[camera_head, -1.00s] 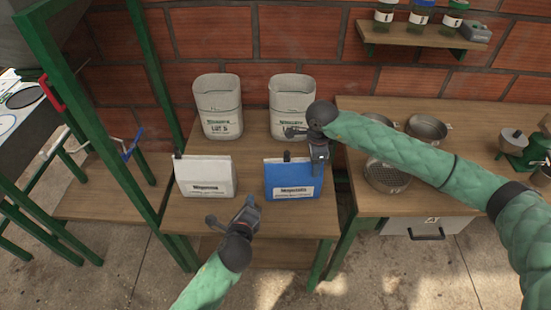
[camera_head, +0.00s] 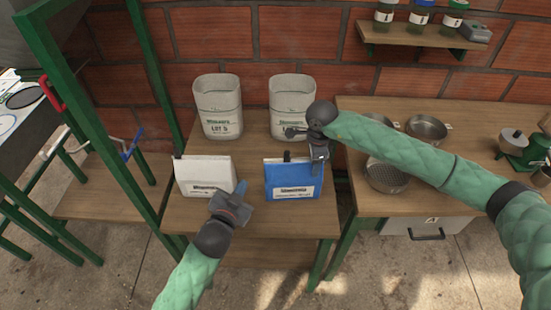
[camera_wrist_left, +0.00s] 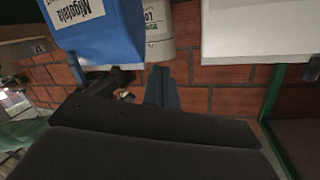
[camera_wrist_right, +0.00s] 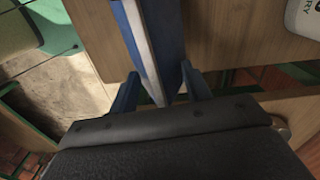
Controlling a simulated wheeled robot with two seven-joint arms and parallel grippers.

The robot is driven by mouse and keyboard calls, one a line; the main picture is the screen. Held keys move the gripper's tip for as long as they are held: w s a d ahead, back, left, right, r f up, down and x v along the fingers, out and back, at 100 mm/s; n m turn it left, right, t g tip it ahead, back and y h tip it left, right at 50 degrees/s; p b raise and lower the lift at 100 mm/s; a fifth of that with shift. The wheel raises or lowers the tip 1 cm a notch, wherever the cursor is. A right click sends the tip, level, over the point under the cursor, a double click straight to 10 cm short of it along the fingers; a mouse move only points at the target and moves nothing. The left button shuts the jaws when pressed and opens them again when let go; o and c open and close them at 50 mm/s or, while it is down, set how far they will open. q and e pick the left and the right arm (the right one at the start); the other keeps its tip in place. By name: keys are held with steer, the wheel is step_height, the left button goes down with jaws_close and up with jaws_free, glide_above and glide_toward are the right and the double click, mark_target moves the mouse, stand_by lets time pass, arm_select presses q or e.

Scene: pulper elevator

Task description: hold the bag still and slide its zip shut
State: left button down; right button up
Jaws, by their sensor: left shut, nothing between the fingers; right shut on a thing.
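A blue bag (camera_head: 293,180) with a white label stands upright on the wooden table. A small dark tab (camera_head: 287,156) shows at its top edge, left of the middle. My right gripper (camera_head: 319,163) is shut on the blue bag's right side edge; in the right wrist view the bag's edge (camera_wrist_right: 150,45) runs between the fingers. A white bag (camera_head: 204,176) stands to the left, with a dark tab at its top left corner. My left gripper (camera_head: 241,189) is shut and empty in front of the gap between the bags. Its closed fingers (camera_wrist_left: 160,82) also show in the left wrist view.
Two pale canisters, one on the left (camera_head: 218,106) and one on the right (camera_head: 292,105), stand behind the bags. Metal bowls (camera_head: 427,127) and sieves sit on the right-hand table. A green frame post (camera_head: 105,150) rises on the left. The front of the bag table is clear.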

mark_target(287, 156)
steer(key=shift+s+f, duration=0.1)
arm_select(q)
steer(key=w+d+r+n+h, duration=0.1)
steer(key=w+d+n, duration=0.1)
steer(key=n, duration=0.5)
steer(key=w+d+r+n+h, duration=0.1)
steer(key=w+d+n, duration=0.2)
steer(key=n, duration=0.4)
steer(key=w+d+r+n+t+h, duration=0.1)
steer(key=w+d+n, duration=0.2)
steer(key=n, duration=0.3)
steer(key=shift+w+r+n, duration=0.3)
steer(key=shift+r+n, duration=0.05)
steer(key=shift+n, duration=0.05)
steer(key=shift+s+d, duration=0.1)
steer(key=shift+d, duration=0.7)
steer(key=shift+d, duration=0.1)
